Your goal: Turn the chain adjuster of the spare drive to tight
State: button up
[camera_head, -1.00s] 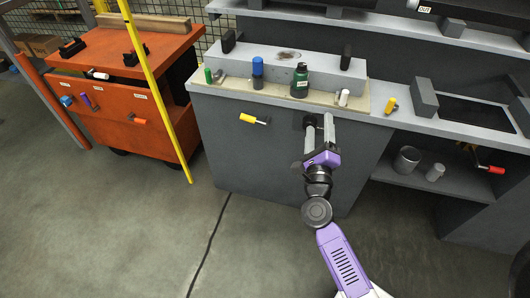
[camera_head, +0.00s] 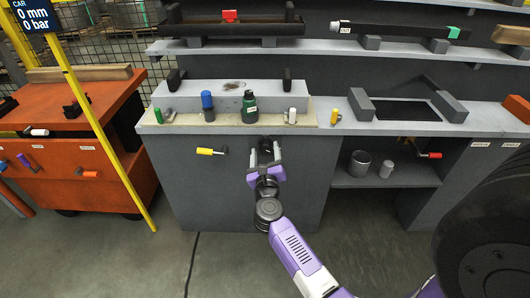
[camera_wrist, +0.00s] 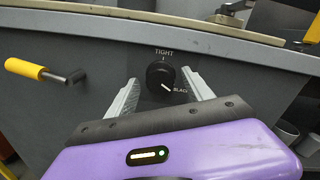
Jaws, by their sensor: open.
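The chain adjuster is a round black knob (camera_wrist: 160,76) on the grey front panel of the bench, in the middle of the wrist view. "TIGHT" is printed above it and a partly covered "SLACK" at its lower right. A white mark on the knob points to the lower right, towards "SLACK". My gripper (camera_wrist: 160,88) is open, one pale finger on each side of the knob; I cannot tell whether they touch it. In the head view my gripper (camera_head: 265,150) reaches the bench front and mostly hides the knob.
A yellow-handled crank (camera_head: 208,151) sticks out left of the knob; it also shows in the wrist view (camera_wrist: 24,69). Bottles and pegs stand on the bench top (camera_head: 170,127). A yellow post (camera_head: 103,130) and an orange cart (camera_head: 90,153) are at the left. A large dark round shape (camera_head: 490,235) fills the lower right.

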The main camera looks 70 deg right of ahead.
jog(key=shift+w+d, duration=0.15)
jog(key=shift+d, duration=0.15)
grip_shut()
